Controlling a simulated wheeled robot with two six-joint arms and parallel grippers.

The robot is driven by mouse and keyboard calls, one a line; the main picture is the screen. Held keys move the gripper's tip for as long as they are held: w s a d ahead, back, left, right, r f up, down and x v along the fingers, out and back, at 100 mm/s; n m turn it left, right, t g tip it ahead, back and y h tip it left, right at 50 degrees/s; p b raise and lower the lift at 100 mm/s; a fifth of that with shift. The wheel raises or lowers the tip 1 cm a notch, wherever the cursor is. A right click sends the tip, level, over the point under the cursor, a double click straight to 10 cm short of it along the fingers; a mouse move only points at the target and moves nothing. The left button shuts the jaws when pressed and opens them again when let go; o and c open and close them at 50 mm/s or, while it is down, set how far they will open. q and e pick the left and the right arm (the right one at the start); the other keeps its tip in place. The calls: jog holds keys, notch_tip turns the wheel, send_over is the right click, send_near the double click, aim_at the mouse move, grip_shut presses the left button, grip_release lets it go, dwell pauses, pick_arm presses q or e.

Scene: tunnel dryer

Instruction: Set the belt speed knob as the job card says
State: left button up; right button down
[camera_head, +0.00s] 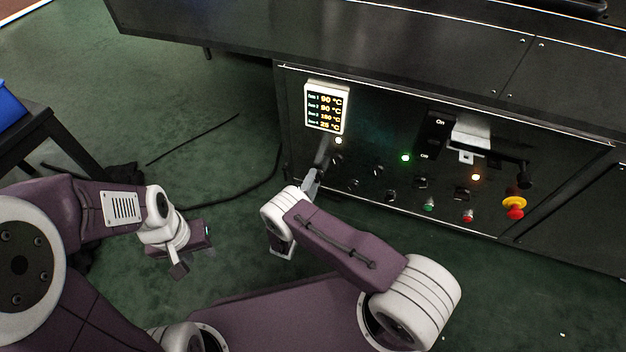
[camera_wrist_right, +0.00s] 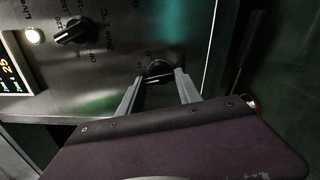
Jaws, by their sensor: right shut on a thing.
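My right gripper (camera_head: 316,176) is at the left end of the dark control panel (camera_head: 300,110), below the temperature display. In the right wrist view, its two grey fingers (camera_wrist_right: 158,83) are on either side of a round black knob (camera_wrist_right: 159,68) and are shut on it. The lettering around this knob is too small and partly hidden, so I cannot tell whether it is the belt speed knob. My left gripper (camera_head: 185,253) hangs over the green floor, away from the panel; its finger gap is unclear. I cannot make out a readable job card.
The lit display (camera_head: 327,108) shows several temperatures. Another black knob (camera_wrist_right: 72,30) with a printed scale sits near the held one. A red-and-yellow emergency button (camera_head: 515,207) and a black switch handle (camera_head: 507,160) are further right. A cable (camera_head: 225,203) lies on the floor.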

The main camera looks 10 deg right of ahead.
jog(key=shift+s+f+n, duration=0.1)
jog(key=shift+f+n, duration=0.05)
jog(key=shift+n, duration=2.15)
jog(key=shift+f+n, duration=0.1)
jog(key=shift+n, duration=2.2)
jog(key=c, duration=0.8)
grip_release()
